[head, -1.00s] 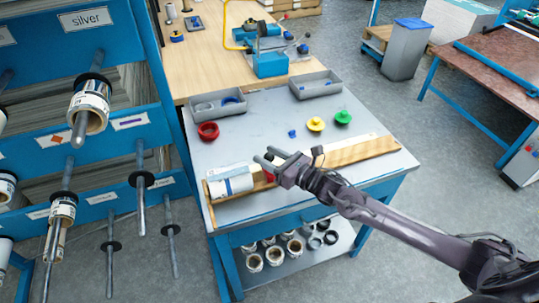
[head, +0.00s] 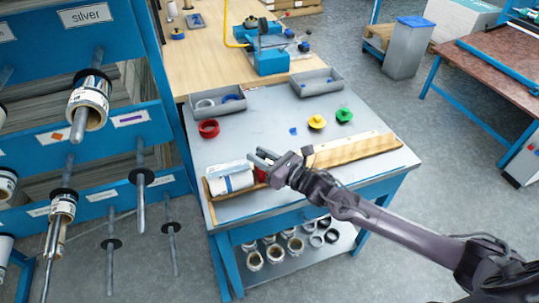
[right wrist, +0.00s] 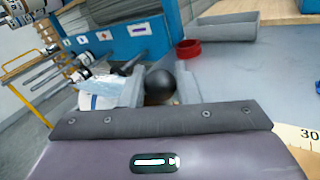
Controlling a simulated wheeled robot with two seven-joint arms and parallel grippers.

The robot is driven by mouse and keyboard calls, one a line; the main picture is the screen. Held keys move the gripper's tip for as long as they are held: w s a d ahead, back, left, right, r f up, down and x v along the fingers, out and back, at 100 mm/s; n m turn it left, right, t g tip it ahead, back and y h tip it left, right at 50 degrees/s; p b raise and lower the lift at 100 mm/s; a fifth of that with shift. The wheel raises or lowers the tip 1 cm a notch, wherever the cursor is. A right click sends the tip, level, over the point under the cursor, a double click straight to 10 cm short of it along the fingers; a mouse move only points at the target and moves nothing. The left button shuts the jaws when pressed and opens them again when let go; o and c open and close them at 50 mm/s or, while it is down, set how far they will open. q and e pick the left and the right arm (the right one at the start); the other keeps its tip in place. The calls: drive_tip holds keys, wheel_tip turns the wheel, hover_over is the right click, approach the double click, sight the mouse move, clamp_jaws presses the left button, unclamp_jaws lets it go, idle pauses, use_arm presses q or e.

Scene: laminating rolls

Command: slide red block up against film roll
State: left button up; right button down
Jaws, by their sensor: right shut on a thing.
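The film roll (head: 230,180), white with a blue band, lies at the left end of the wooden ruled board on the table. The red block (head: 261,174) stands just right of the roll's right end, partly hidden by my right gripper (head: 257,157). I cannot tell whether block and roll touch. My right gripper is shut on the block's round black knob (right wrist: 160,86), which shows between the fingers in the right wrist view. The film roll also shows there (right wrist: 97,95), left of the fingers. My left gripper is not in view.
The wooden board (head: 350,150) runs right along the table's front edge. A red ring (head: 208,128), yellow (head: 316,121) and green (head: 344,115) pieces and grey bins (head: 316,82) sit behind. A blue rack (head: 90,130) with rods stands at left.

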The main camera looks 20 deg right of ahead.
drive_tip(key=shift+a, duration=0.75)
drive_tip(key=c, duration=1.1)
unclamp_jaws()
drive_tip(key=shift+d, duration=0.1)
drive_tip(key=shift+c, duration=0.2)
drive_tip(key=shift+s, duration=0.1)
drive_tip(key=b+v, duration=0.1)
drive_tip(key=v, duration=0.6)
drive_tip(key=shift+f, duration=0.1)
drive_tip(key=shift+s+d, duration=0.2)
drive_tip(key=shift+s, duration=0.1)
